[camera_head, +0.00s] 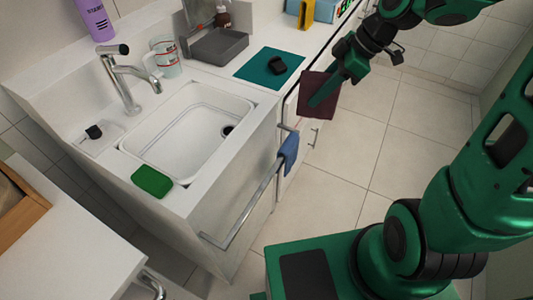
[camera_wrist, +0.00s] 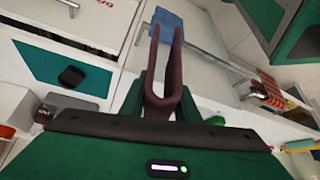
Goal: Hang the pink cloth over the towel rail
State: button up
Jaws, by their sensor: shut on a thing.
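A dark pink-maroon cloth (camera_head: 312,84) hangs from my gripper (camera_head: 323,95), in front of the counter's front edge. In the wrist view the cloth (camera_wrist: 163,70) is folded in a U shape between the fingers of my gripper (camera_wrist: 162,106), which is shut on it. The towel rail (camera_head: 248,201) is a metal bar along the front of the sink counter. It also shows in the wrist view (camera_wrist: 215,55), beyond the cloth. The cloth is apart from the rail, beyond its far end in the head view.
A blue cloth (camera_head: 289,148) hangs over the rail's far end. The sink (camera_head: 190,132), a green sponge (camera_head: 152,181) and a teal mat (camera_head: 252,72) with a dark object are on the counter. The tiled floor (camera_head: 350,150) beside the counter is clear.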

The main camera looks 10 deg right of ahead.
jog(key=s+a+f+n+g, duration=0.3)
jog(key=s+a+f+n, duration=0.1)
jog(key=a+f+n, duration=0.3)
jog(key=n+g+h, duration=0.2)
jog(key=n+g, duration=0.2)
jog(key=n, duration=0.3)
send_over(267, 179)
notch_tip(267, 179, down, 4)
jog(key=shift+s+a+f, duration=0.1)
jog(key=shift+s+f, duration=0.05)
jog(key=shift+f, duration=5.3)
jog(key=shift+r, duration=0.75)
jog(key=o, duration=1.3)
jog(key=shift+c, duration=0.2)
